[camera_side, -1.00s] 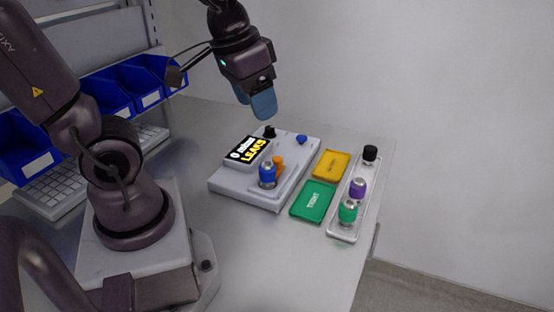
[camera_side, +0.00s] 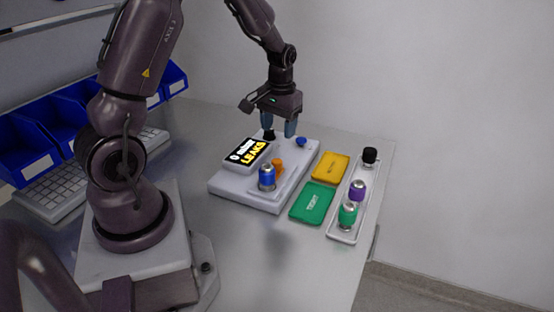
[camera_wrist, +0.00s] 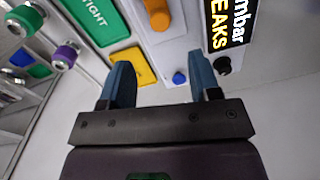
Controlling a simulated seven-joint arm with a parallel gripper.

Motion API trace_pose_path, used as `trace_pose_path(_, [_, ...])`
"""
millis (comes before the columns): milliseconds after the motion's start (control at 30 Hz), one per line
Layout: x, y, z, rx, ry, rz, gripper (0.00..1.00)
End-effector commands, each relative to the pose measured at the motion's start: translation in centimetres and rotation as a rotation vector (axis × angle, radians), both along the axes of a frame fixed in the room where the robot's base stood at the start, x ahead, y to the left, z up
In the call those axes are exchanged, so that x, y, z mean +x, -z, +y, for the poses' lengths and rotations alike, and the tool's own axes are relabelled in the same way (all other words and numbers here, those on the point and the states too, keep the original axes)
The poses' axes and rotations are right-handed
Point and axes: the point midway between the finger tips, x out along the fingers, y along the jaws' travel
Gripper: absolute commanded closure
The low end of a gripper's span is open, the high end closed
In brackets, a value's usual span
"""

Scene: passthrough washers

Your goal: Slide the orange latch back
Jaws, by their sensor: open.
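The orange latch (camera_side: 278,166) stands on the grey test block (camera_side: 236,190), just behind a blue cylinder with a metal top (camera_side: 267,180) in the side view. In the wrist view the latch (camera_wrist: 157,14) shows as an orange knob at the top edge, partly cut off. My gripper (camera_side: 278,128) is open and empty, pointing down above the back part of the block, apart from the latch. In the wrist view its two blue fingers (camera_wrist: 160,75) are spread, with the latch beyond them.
A display (camera_side: 248,152) on the block reads "0 mbar LEAKS". A black knob (camera_side: 269,135) and a blue button (camera_side: 301,141) sit at the block's back.

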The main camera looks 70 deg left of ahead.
Motion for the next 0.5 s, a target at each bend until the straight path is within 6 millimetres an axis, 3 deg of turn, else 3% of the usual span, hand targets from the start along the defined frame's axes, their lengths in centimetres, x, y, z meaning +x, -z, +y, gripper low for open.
trace_pose_path(300, [-0.3, 6.8, 0.2, -0.004, 0.000, 0.005, 0.43])
trace_pose_path(500, [-0.3, 9.4, 0.2, -0.002, 0.001, 0.001, 0.43])
